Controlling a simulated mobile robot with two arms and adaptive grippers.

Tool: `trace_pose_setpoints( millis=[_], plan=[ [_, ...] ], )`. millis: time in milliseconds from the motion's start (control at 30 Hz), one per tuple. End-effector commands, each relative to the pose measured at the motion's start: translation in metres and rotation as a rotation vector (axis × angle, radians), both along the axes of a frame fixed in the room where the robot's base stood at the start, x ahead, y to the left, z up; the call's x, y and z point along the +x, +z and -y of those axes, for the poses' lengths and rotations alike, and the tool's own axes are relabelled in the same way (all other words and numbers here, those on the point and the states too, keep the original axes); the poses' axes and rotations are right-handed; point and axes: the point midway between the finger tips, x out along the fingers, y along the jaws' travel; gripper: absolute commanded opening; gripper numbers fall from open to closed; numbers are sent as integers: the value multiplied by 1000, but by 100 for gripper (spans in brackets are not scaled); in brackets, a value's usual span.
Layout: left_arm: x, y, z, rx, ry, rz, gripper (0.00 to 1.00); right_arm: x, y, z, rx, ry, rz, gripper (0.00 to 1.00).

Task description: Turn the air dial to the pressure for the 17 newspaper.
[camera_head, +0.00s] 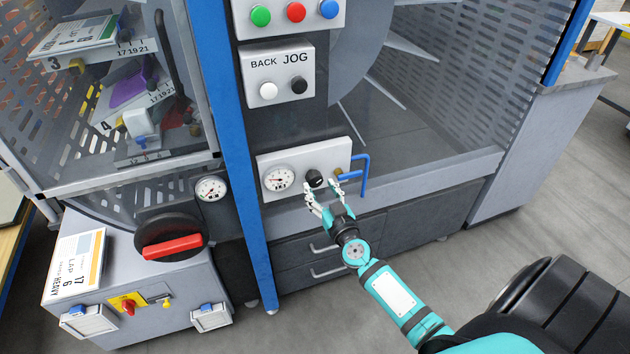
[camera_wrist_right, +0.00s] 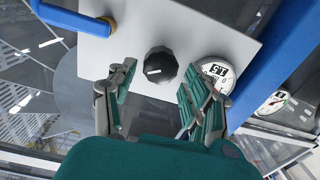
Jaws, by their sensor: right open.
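The air dial is a black knob (camera_head: 314,178) on a light grey panel (camera_head: 330,157). A round white gauge (camera_head: 279,179) sits left of it. In the right wrist view the knob (camera_wrist_right: 160,66) has a white mark, and the gauge (camera_wrist_right: 214,74) is partly covered by a finger. My right gripper (camera_head: 325,193) is open at the panel, its fingers either side of the knob, with space between them and it in the wrist view. A newspaper sheet (camera_head: 74,265) printed LAP, 17, 6 and HEAVY lies on the machine's lower left. My left gripper is out of view.
A blue bent handle (camera_head: 361,174) sits just right of the knob, and a blue post (camera_head: 232,150) stands left of the panel. A second gauge (camera_head: 211,188) and a red-handled switch (camera_head: 172,246) are further left. BACK and JOG buttons (camera_head: 284,89) are above.

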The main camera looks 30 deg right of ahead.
Motion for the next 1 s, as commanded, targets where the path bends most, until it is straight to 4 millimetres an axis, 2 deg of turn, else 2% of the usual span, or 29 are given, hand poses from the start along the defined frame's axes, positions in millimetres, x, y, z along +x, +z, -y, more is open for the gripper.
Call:
trace_pose_setpoints(
  millis=[100, 233, 400, 633, 967, 1000],
  plan=[
    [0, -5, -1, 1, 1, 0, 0, 21, -1, 4, 1, 0, 1, 51],
    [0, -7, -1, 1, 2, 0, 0, 35, -1, 7, 0, 0, 1, 51],
    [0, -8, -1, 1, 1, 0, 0, 42, -1, 9, 0, 0, -1, 51],
    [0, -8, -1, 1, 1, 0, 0, 43, 0, 9, 0, 1, -1, 51],
    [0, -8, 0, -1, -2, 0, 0, 42, 0, 9, 0, 1, -1, 9],
    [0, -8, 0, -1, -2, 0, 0, 42, 0, 9, 0, 1, -1, 8]
  ],
)
